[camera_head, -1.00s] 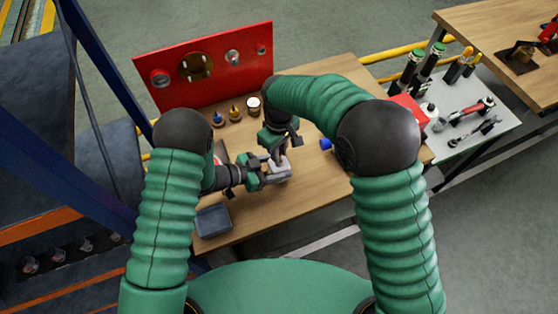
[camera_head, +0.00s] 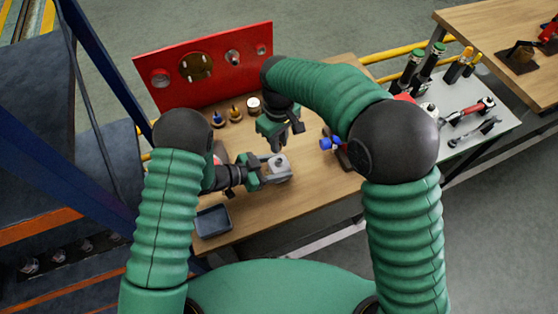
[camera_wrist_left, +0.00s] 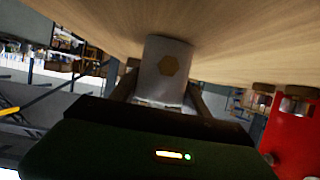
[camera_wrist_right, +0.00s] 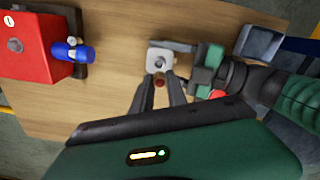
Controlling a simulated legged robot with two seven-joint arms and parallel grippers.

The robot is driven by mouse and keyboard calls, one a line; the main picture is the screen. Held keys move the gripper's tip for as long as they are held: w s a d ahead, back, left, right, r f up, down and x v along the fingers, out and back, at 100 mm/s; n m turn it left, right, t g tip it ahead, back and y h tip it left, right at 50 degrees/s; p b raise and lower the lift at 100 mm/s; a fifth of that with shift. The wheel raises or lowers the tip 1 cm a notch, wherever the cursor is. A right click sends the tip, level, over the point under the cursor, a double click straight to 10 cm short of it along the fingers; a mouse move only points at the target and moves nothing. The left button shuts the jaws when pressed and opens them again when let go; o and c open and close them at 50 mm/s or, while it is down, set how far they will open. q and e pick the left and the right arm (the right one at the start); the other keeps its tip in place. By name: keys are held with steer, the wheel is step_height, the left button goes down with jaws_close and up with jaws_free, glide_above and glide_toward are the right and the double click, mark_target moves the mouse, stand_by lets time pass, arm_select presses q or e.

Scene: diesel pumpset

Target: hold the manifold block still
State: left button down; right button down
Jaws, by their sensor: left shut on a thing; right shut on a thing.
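The manifold block (camera_head: 278,166) is a small grey metal block above the wooden bench. My left gripper (camera_head: 262,175) is shut on it from the left. In the left wrist view the block (camera_wrist_left: 163,70) sits between the fingers and shows a brass hexagon on its face. In the right wrist view the block's top (camera_wrist_right: 159,60) has a round port. My right gripper (camera_head: 277,146) points down just above and behind the block. It is shut on a small reddish-brown piece (camera_wrist_right: 160,82), mostly hidden between its fingertips; whether that piece touches the block I cannot tell.
A red panel (camera_head: 205,68) with round fittings stands at the bench's back. A blue-grey tray (camera_head: 213,221) lies front left. A blue valve (camera_head: 328,143) is on the right. A side table (camera_head: 490,112) holds tools. Bare wood (camera_head: 315,185) lies right of the block.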

arm_select(q)
steer(key=shift+c, duration=2.3)
jaws_free()
steer(key=shift+a, duration=0.1)
